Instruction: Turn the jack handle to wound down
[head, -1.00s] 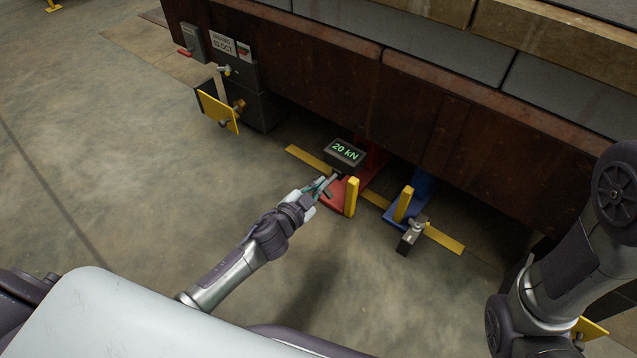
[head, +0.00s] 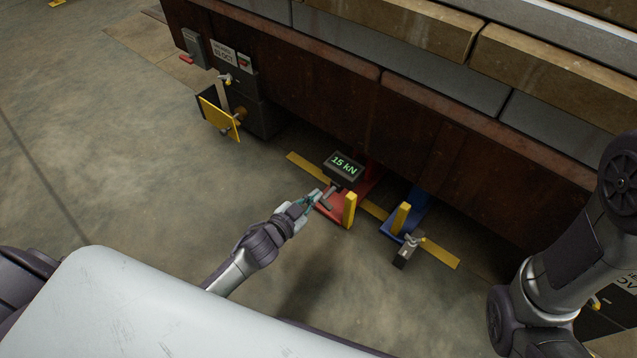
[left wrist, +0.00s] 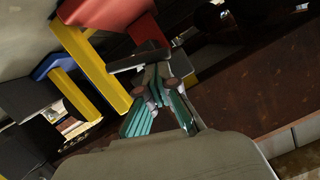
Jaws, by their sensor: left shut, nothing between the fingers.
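The red jack (head: 337,209) stands on the floor at the foot of the rusty beam, with a yellow post (head: 349,208) beside it. A dark display on it (head: 343,166) reads 15 kN. Its grey jack handle (head: 326,200) sticks out low at the front; a dark bar in the left wrist view (left wrist: 138,60) looks like part of it. My left gripper (head: 314,197) is at the handle, its fingers closed with nothing between them; the fingertips also show in the left wrist view (left wrist: 160,85). Whether they touch the handle is unclear. My right gripper is out of view.
A blue jack (head: 412,214) with a grey block (head: 405,252) stands to the right. A yellow strip (head: 440,249) lies on the floor. A dark box with a yellow plate (head: 219,119) stands left.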

